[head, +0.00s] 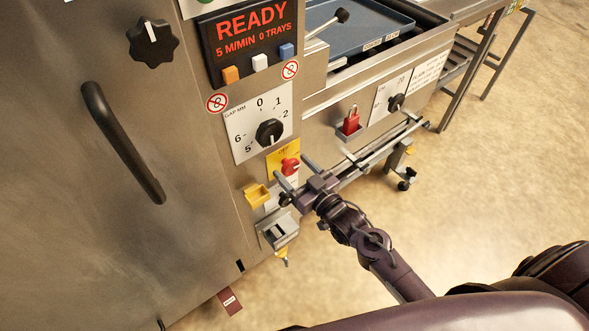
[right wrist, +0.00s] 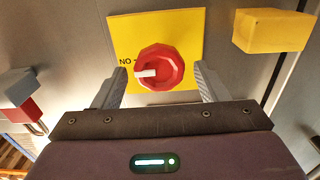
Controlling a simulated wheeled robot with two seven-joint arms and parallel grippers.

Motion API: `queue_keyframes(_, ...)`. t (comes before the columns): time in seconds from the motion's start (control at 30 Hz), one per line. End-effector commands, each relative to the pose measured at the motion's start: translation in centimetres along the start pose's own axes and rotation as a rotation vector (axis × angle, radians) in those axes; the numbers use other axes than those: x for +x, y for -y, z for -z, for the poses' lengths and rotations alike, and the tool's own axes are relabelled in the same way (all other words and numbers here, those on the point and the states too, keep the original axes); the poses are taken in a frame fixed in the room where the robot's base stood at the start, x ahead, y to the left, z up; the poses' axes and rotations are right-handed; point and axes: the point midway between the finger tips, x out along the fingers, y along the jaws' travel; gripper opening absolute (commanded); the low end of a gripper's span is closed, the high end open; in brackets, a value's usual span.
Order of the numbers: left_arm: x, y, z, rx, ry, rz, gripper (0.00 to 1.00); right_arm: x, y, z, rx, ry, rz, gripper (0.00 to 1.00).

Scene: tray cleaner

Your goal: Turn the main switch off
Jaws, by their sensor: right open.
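The main switch (head: 290,165) is a red knob on a yellow plate, low on the machine's steel front. In the right wrist view the red knob (right wrist: 162,68) has a white pointer mark turned towards the ON lettering, which appears upside down at the picture's left. My right gripper (head: 291,171) is open, facing the plate. In the right wrist view its two fingers stand on either side of the knob, with visible gaps; whether the tips reach past the knob's face is hard to tell. My left gripper is not in view.
A yellow bracket (head: 257,195) sits just left of the switch, and a grey box (head: 278,232) below. The black gap dial (head: 269,132) is above. The floor (head: 480,180) at right is clear.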

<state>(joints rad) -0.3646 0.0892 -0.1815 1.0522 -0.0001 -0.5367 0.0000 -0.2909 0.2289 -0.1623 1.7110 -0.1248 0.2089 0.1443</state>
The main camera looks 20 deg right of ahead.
Motion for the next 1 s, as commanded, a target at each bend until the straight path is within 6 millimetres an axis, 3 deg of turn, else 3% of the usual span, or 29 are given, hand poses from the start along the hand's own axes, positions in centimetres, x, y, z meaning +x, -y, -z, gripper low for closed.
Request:
queue_keyframes(0.27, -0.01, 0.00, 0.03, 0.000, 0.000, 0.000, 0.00, 0.29, 0.02, -0.05, 0.000, 0.001, 0.000, 0.67)
queue_keyframes(0.6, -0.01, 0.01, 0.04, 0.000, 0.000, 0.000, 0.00, 0.26, 0.02, -0.05, 0.000, 0.001, 0.000, 0.25)
queue_keyframes(1.0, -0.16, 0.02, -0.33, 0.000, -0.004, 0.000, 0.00, 0.27, 0.07, 0.03, -0.079, 0.002, 0.001, 0.24)
